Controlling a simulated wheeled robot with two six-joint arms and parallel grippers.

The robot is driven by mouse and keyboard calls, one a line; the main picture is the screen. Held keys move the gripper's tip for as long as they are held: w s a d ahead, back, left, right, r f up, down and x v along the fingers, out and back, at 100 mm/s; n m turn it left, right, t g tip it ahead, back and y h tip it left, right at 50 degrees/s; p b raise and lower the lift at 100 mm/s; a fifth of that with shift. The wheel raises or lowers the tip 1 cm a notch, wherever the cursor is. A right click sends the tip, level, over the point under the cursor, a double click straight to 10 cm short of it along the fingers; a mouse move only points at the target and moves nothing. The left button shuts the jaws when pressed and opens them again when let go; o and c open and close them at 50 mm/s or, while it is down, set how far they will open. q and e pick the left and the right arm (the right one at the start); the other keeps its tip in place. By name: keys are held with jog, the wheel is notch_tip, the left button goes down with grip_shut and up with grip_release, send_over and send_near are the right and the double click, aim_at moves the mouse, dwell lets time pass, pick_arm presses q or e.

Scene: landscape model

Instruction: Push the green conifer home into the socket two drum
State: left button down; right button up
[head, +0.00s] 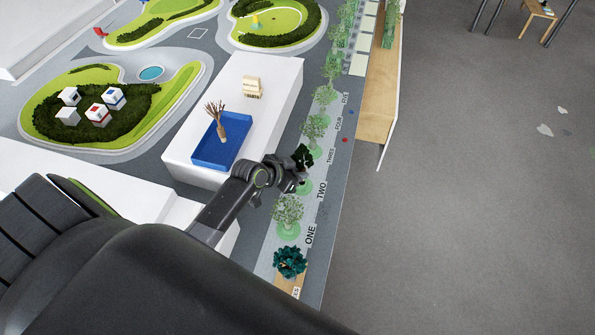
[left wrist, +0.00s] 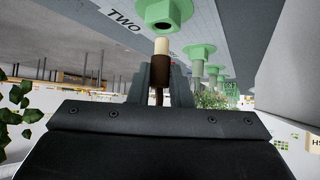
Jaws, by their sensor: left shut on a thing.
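My left gripper (head: 297,177) is above the strip beside the printed word TWO. It is shut on the brown trunk (left wrist: 158,78) of a plant, seen in the left wrist view. Dark green foliage (head: 303,156), which looks like the held conifer, shows by the gripper in the head view. The trunk's cream peg end (left wrist: 162,46) points at a green drum (left wrist: 164,14) beside TWO. The drum also shows partly under my gripper (head: 305,187).
Pale green trees (head: 287,210) stand in drums along the strip. A teal bushy plant (head: 290,261) stands at its near end. A white block (head: 277,91) left of the strip carries a blue tray (head: 207,152) with a brown twiggy plant. The floor at right is open.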

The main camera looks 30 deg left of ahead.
pick_arm(q)
jog(key=shift+f+b, duration=1.3)
jog(key=shift+f, duration=0.35)
pick_arm(e)
jog(key=shift+f, duration=1.35)
pick_arm(q)
jog(key=c, duration=1.3)
grip_release()
jog(key=shift+o, duration=0.2)
pick_arm(e)
jog(key=shift+r, duration=0.1)
pick_arm(q)
jog(key=shift+r, duration=0.1)
